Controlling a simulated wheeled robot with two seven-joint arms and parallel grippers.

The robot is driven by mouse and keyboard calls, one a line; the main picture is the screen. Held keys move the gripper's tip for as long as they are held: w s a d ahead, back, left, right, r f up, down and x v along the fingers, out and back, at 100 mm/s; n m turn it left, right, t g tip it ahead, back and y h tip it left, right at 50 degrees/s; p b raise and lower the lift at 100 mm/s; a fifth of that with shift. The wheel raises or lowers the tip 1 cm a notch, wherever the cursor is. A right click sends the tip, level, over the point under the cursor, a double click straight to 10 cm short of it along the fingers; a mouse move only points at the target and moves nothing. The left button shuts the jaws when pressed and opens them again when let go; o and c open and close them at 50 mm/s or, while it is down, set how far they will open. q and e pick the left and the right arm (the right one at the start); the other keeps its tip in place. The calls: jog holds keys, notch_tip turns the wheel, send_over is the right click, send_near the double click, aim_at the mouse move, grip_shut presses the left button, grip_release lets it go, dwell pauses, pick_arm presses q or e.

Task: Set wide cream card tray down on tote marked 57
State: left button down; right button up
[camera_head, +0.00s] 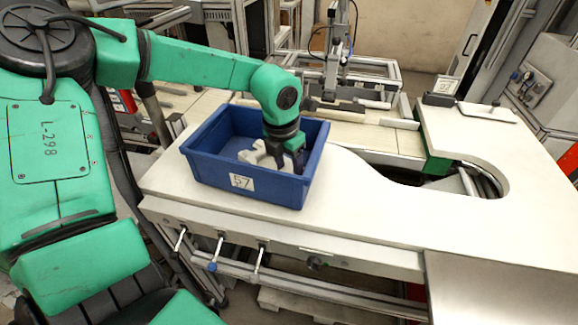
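The blue tote (205,172) marked 57 stands on the left part of the pale worktop, its label on the front wall. My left gripper (285,160) reaches down into the tote, its dark fingers below the rim. Pale whitish pieces (258,155) lie in the tote beside and partly behind the fingers; their shape is unclear. I cannot tell whether the fingers touch or hold any of them. No wide cream card tray can be made out for certain. My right gripper is not in view.
A flat pale panel (487,113) lies at the back right of the worktop, beside a dark block with a small label card (445,85). The worktop (400,220) right of the tote is clear. It has a curved cutout at the right. Rails and a machine stand behind.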

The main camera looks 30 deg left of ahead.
pick_arm(q)
jog(key=c, duration=0.7)
grip_release()
jog(key=shift+f, duration=0.1)
jog(key=shift+o, duration=0.9)
jog(key=shift+r, duration=0.4)
notch_tip(320, 180, up, 11)
jog(key=s+b, duration=0.1)
jog(key=shift+s+r+b, duration=0.2)
jog(key=shift+s+b, duration=0.1)
jog(key=shift+s, duration=0.1)
jog(key=shift+a, duration=0.1)
